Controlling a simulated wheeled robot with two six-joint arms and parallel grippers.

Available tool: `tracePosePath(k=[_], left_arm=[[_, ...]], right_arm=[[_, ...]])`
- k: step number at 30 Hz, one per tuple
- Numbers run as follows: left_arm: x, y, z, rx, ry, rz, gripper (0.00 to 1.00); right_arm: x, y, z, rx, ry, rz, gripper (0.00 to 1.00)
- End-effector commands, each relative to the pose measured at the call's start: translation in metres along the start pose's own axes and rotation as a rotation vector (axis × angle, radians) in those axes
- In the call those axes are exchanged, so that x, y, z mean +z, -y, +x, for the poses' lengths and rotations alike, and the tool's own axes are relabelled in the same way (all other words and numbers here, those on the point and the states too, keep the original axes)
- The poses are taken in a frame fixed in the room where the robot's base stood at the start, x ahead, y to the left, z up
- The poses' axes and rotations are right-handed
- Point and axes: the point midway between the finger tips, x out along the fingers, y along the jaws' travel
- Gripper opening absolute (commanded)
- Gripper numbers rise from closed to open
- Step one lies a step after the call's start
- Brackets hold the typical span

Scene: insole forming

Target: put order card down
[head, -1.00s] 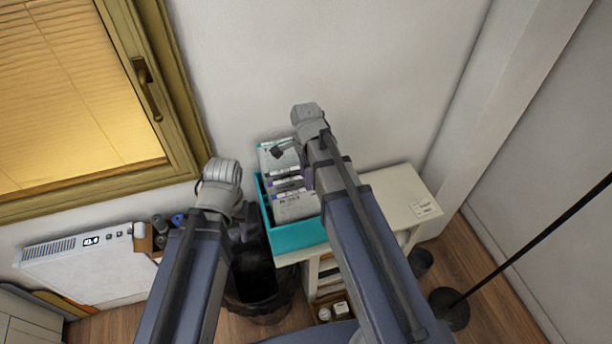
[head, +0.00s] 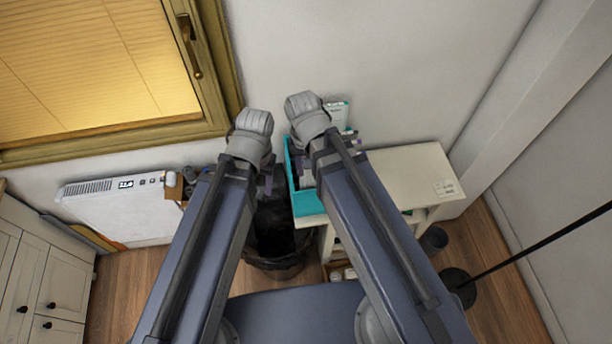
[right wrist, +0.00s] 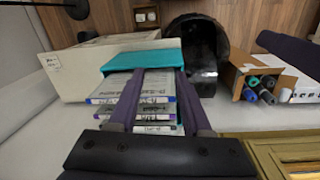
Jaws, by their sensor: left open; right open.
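A small printed white card (head: 448,188) lies flat near the cabinet's right end and shows again in the right wrist view (right wrist: 53,62). My right gripper (right wrist: 158,75) is open over the box, a finger on each side of the cards; I cannot tell whether it touches them. My left gripper (head: 266,181) is left of the box, above the bin, open and empty.
A dark bin (head: 275,245) stands on the floor left of the white cabinet (head: 410,180). A cardboard box with markers (right wrist: 262,82) is beyond the bin. A white heater (head: 120,205) and window (head: 90,70) are at left. The cabinet top right of the teal box is mostly clear.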

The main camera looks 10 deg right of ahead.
Motion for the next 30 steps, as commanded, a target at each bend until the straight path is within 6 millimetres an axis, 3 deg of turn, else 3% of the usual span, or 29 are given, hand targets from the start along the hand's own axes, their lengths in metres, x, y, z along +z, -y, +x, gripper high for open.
tracePosePath(k=[3,7,20,26,30], left_arm=[[0.000,0.000,0.000,0.000,0.000,0.000,0.54],[0.000,0.000,0.000,0.000,0.000,0.000,0.54],[0.000,0.000,0.002,0.000,0.000,0.000,0.54],[-0.002,-0.002,0.025,0.000,0.000,0.001,0.54],[-0.004,-0.005,0.059,-0.001,-0.001,0.002,0.54]], right_arm=[[0.023,0.008,-0.001,0.016,0.000,-0.257,0.48],[0.034,0.012,-0.001,0.027,0.002,-0.419,0.48],[0.036,0.014,0.000,0.030,0.003,-0.476,0.48],[0.036,0.016,0.024,0.030,0.003,-0.476,0.48],[0.035,0.019,0.058,0.030,0.002,-0.477,0.48]])
